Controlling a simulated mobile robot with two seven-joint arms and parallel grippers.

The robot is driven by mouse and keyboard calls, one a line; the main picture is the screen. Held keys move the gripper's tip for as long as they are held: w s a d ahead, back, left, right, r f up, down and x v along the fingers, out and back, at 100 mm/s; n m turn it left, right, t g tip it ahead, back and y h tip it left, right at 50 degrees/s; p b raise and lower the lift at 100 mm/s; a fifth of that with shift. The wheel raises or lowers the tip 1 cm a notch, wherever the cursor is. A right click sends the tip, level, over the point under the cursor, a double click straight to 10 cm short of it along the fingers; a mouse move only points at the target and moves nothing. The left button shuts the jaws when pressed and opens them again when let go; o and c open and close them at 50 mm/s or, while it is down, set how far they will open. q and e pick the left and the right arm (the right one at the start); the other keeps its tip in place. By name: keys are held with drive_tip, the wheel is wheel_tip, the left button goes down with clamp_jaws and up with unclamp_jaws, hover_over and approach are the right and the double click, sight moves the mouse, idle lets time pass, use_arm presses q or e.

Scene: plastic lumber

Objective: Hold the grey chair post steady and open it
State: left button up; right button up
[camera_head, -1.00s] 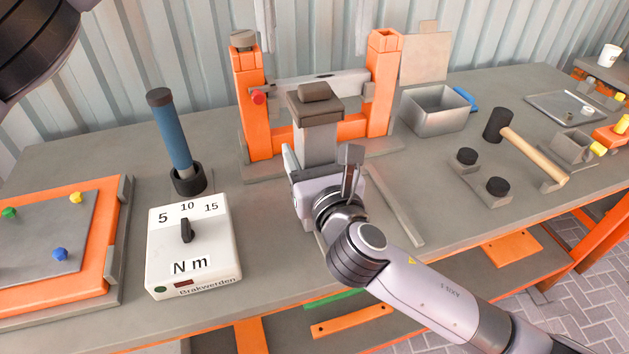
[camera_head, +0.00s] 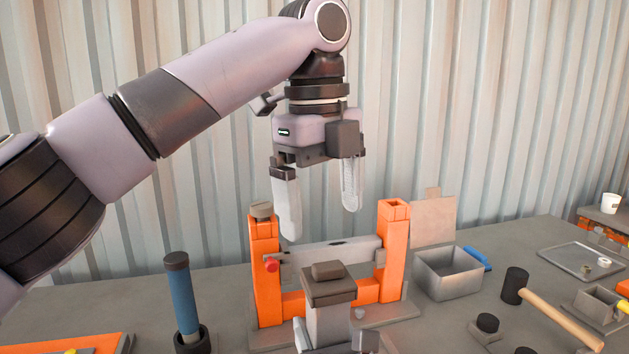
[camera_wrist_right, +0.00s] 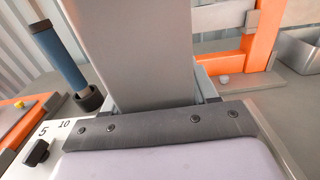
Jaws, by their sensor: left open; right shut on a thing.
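The grey chair post (camera_head: 328,325) stands upright at the bottom middle of the head view. It has a darker square cap (camera_head: 330,289) with a raised block on top. In the right wrist view the post (camera_wrist_right: 150,50) rises as a wide grey column between the fingers. My right gripper (camera_wrist_right: 155,97) is shut on the post, low down; in the head view only parts of it show at the bottom edge. My left gripper (camera_head: 321,213) is open and empty, fingers pointing down, above the cap and apart from it.
An orange frame (camera_head: 265,290) with a grey crossbar stands behind the post. A blue-handled tool (camera_head: 183,300) stands upright in a black holder at left. A grey metal bin (camera_head: 449,275) and a mallet (camera_head: 550,315) are at right. The corrugated wall (camera_head: 200,200) is behind.

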sight(328, 265)
use_arm(q)
drive_tip(key=f+n, duration=0.3)
drive_tip(key=n, duration=0.1)
drive_tip(key=f+n, duration=0.3)
drive_tip(key=n, duration=0.1)
drive_tip(key=f+n+h, duration=0.1)
drive_tip(key=f+n, duration=0.2)
drive_tip(key=n, duration=0.1)
drive_tip(key=shift+w+d+f+n, duration=0.1)
drive_tip(key=shift+d+f+n, duration=0.1)
drive_tip(key=shift+d+n, duration=0.2)
idle(0.4)
drive_tip(key=c, duration=1.3)
drive_tip(key=shift+o, duration=0.2)
drive_tip(key=shift+r, duration=0.25)
drive_tip(key=shift+r, duration=0.9)
